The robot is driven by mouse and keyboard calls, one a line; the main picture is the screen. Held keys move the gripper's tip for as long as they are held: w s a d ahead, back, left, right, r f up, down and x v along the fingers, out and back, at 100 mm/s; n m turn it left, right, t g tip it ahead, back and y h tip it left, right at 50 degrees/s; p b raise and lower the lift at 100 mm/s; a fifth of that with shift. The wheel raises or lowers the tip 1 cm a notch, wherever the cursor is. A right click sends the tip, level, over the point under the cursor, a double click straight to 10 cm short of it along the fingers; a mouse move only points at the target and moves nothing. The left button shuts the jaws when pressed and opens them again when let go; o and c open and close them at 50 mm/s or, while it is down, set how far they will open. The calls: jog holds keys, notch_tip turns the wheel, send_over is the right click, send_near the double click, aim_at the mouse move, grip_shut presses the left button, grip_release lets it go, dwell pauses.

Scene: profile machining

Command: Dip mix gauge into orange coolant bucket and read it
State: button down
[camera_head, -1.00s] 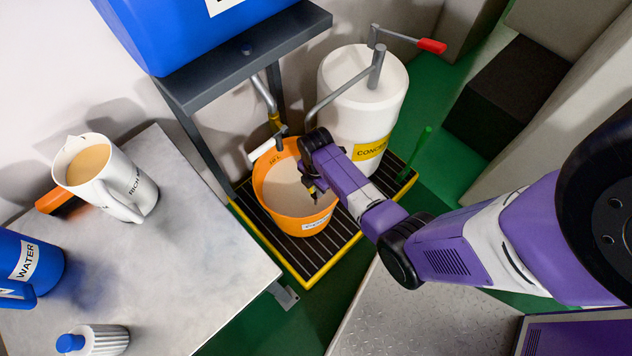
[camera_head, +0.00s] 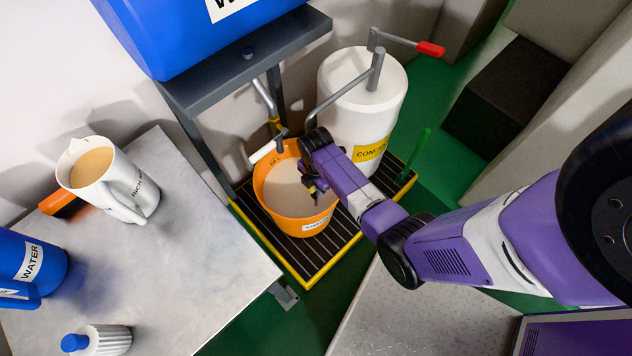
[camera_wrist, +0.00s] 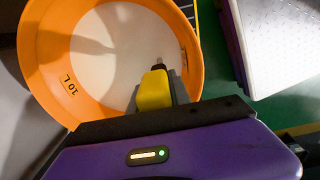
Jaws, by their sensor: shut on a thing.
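The orange coolant bucket (camera_head: 268,197) stands on a slatted tray and holds a pale milky liquid (camera_head: 291,188). In the wrist view the bucket (camera_wrist: 42,62) has a "10 L" mark inside its wall. My gripper (camera_head: 314,190) is over the right part of the bucket opening. It is shut on the mix gauge (camera_wrist: 155,90), seen as a yellow body with a grey metal end pointing over the liquid. I cannot tell whether the tip touches the liquid. No reading shows on the gauge, and the fingers are mostly hidden.
A white concentrate drum (camera_head: 348,115) with a red-handled crank (camera_head: 431,46) stands behind the bucket. A tap (camera_head: 268,150) hangs above its rear rim. At left, a metal table (camera_head: 215,240) holds a white jug (camera_head: 128,192), a blue water jug (camera_head: 35,265) and a blue-capped bottle (camera_head: 108,340).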

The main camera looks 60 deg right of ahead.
notch_tip(320, 180, up, 20)
jog(key=p, duration=1.9)
jog(key=shift+s, duration=0.15)
